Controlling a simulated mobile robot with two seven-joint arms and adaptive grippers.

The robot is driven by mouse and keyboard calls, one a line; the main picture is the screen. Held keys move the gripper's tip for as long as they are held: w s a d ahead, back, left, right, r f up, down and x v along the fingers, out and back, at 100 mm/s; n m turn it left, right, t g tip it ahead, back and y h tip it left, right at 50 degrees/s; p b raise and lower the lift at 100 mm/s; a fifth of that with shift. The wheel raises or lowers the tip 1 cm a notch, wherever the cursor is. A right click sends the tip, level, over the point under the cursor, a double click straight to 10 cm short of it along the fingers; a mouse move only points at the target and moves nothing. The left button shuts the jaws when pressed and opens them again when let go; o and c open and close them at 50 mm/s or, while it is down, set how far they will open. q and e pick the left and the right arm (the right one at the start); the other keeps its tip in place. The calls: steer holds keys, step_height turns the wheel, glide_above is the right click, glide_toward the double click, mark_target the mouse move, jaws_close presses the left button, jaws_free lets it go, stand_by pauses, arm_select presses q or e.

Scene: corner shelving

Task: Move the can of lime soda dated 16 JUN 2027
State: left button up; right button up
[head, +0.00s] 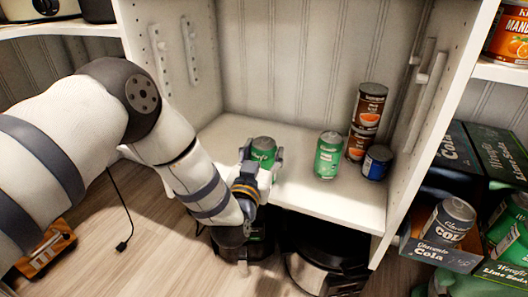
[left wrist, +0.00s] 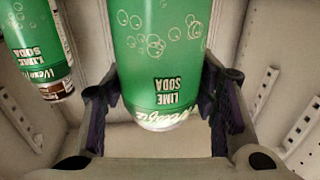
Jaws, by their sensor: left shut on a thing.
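My left gripper (head: 259,172) is shut on a green can of lime soda (head: 263,152) at the left part of the white shelf. In the left wrist view the same held can (left wrist: 165,55) sits between the two fingers of the left gripper (left wrist: 165,108), with its "Lime Soda" label upside down. A second green lime soda can (head: 328,155) stands upright on the shelf to the right; it also shows in the left wrist view (left wrist: 30,40). No date is readable on either can. My right gripper is not in view.
Two stacked orange-labelled cans (head: 369,105) and a blue can (head: 376,162) stand by the shelf's right wall. Cola (head: 447,222) and lime soda cartons lie at right. Black appliances (head: 325,268) stand below the shelf (head: 335,203). The shelf's back middle is clear.

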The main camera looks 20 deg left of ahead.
arm_select(q)
steer(key=shift+w, duration=0.1)
steer(key=o, duration=1.6)
steer(key=shift+c, duration=0.2)
steer(key=s+d, duration=0.1)
steer(key=s, duration=1.1)
steer(key=shift+d, duration=0.15)
